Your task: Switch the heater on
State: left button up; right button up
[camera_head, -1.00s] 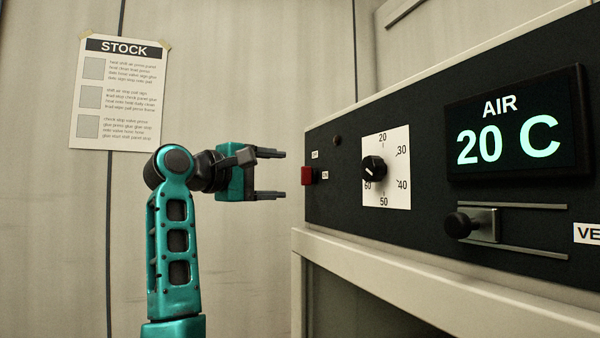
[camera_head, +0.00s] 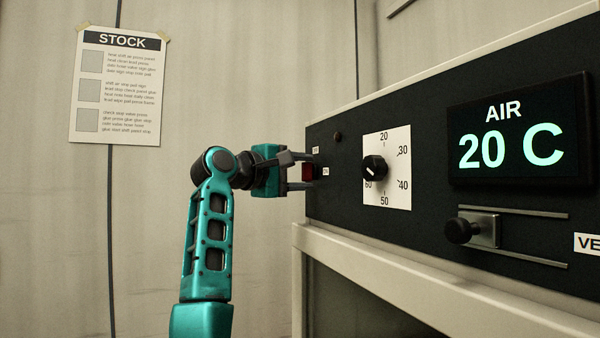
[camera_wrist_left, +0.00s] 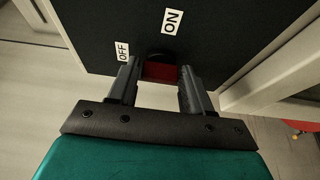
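The red switch (camera_head: 308,172) is on the left end of the dark heater panel (camera_head: 430,120), with an OFF label (camera_head: 316,150) above it and an ON label (camera_head: 325,171) to its right. My left gripper (camera_head: 302,171) is open at the panel, one finger above and one below the switch. In the left wrist view the red switch (camera_wrist_left: 160,71) shows between the two fingers, with gaps beside it. I cannot tell whether a finger touches it or which way it is set. A small dark reddish lamp (camera_head: 337,136) sits above. My right gripper is out of view.
A dial (camera_head: 374,169) on a white scale sits right of the switch. The display (camera_head: 518,133) reads AIR 20 C. A slider knob (camera_head: 460,230) is below it. A pale frame (camera_head: 400,270) runs under the panel. The space left of my arm is clear.

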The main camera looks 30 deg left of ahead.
pick_arm(q)
jog(key=c, duration=0.7)
jog(key=shift+o, duration=0.2)
jog(key=m, duration=0.2)
jog(key=m+t+h+b, duration=0.1)
jog(key=m, duration=0.2)
jog(key=shift+f+m+t+h, duration=0.3)
jog(key=shift+m, duration=0.1)
jog(key=m+h+b, duration=0.1)
jog(key=m, duration=0.2)
jog(key=m+h+b, duration=0.1)
jog(key=m, duration=0.2)
jog(key=shift+w+a+f+m+h, duration=0.1)
jog(key=shift+a+m+h, duration=0.05)
jog(key=shift+m+h, duration=0.2)
jog(key=m+h, duration=0.2)
jog(key=m, duration=0.2)
jog(key=shift+m+h+b, duration=0.35)
jog(key=shift+w+m+g+h, duration=0.1)
jog(key=shift+m+g+h, duration=0.45)
jog(key=shift+m, duration=0.75)
jog(key=shift+m+g+h, duration=0.45)
jog(key=shift+m+h, duration=0.1)
jog(key=shift+m, duration=0.75)
